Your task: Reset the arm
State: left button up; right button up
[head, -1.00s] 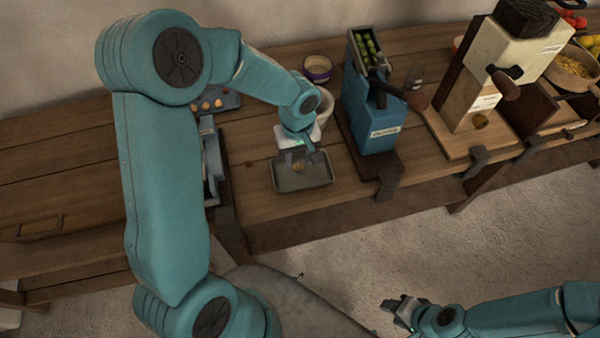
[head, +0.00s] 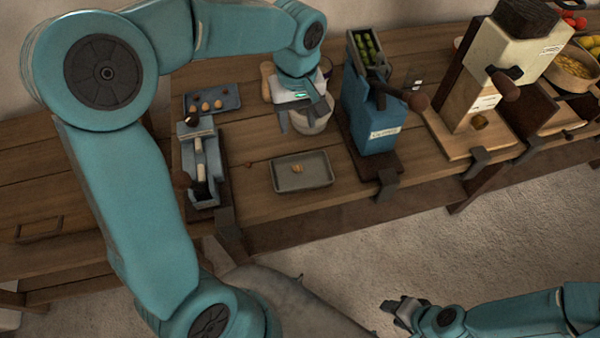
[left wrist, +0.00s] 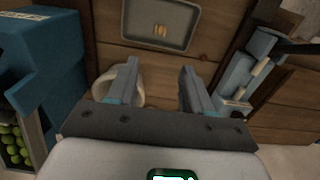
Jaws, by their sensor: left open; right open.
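My left gripper (head: 302,118) is open and empty, raised above the wooden bench at the back, over a pale bowl or cup (head: 318,124) that it partly hides. In the left wrist view its two fingers (left wrist: 152,88) stand apart with bare wood between them. The grey tray (head: 303,184) lies in front of the gripper, with small tan pieces (head: 297,168) in it; it also shows in the left wrist view (left wrist: 128,22). My right gripper (head: 398,312) is open and empty, low over the floor in front of the bench.
The blue machine (head: 372,125) with green items on top stands right of the left gripper. A lever device (head: 203,170) and a grey tray with several egg-like items (head: 226,98) are to the left. A cream-and-wood machine (head: 500,70) stands at right. Bare wood lies around the near tray.

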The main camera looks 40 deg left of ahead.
pick_arm(q)
notch_tip(320, 180, up, 2)
jog(key=shift+r, duration=0.15)
dwell(0.6)
